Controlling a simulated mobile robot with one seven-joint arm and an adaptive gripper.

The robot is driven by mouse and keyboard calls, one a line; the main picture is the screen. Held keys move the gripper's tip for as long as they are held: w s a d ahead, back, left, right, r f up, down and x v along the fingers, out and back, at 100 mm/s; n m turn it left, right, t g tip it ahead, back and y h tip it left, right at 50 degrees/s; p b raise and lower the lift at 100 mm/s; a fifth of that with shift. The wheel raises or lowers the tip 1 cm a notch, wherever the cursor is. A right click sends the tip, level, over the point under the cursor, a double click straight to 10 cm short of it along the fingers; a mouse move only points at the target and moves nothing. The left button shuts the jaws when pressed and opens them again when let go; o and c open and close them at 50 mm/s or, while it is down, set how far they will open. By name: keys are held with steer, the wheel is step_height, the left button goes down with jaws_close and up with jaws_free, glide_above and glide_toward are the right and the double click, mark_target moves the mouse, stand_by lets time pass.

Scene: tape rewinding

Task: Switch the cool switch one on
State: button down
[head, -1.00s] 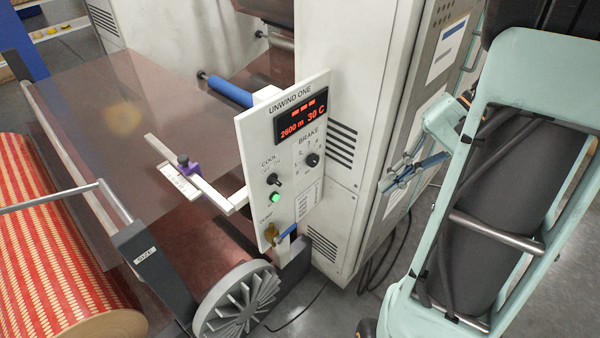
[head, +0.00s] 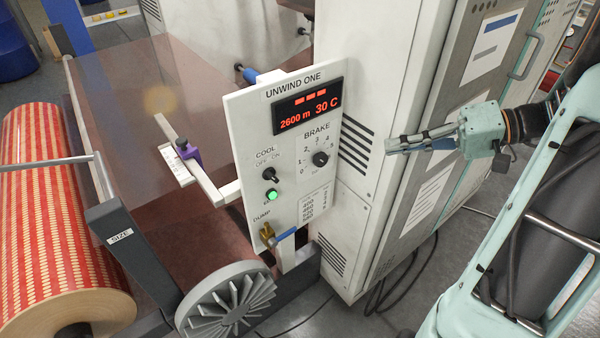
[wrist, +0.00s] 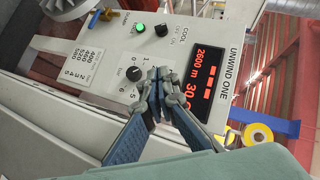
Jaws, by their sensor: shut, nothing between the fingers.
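The cool switch (head: 270,174) is a black rotary knob on the white UNWIND ONE panel (head: 232,120), below the COOL label with OFF and ON marks. A lit green button (head: 271,196) sits just below it. In the wrist view the cool switch (wrist: 162,30) is in the upper middle, beside the green light (wrist: 138,29). My gripper (head: 390,145) is shut and empty, to the right of the panel and apart from the switch. In the wrist view my gripper (wrist: 158,74) covers part of the panel between the brake knob and the display.
The brake knob (head: 320,159) and red display (head: 308,106) are on the same panel. A yellow dump valve (head: 267,232) with a blue handle is below. A ruler arm with a purple clamp (head: 187,149) extends left of the panel. A white cabinet (head: 385,80) stands behind.

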steer(key=shift+w+d, duration=0.15)
steer(key=shift+w, duration=0.1)
glide_toward(275, 174)
steer(key=w+a, duration=0.3)
steer(key=shift+w+a+f, duration=0.1)
steer(key=shift+f, duration=0.15)
steer(key=shift+s+a+f+b, duration=0.3)
steer(key=shift+s+a+f, duration=0.25)
steer(key=shift+s+a, duration=0.2)
steer(key=shift+s+a+f, duration=0.2)
steer(key=shift+a+f, duration=0.15)
steer(key=shift+a, duration=0.1)
steer(key=shift+f, duration=0.15)
steer(key=shift+s+y+b, duration=0.1)
steer(key=shift+y+b, duration=0.2)
steer(key=shift+b, duration=0.1)
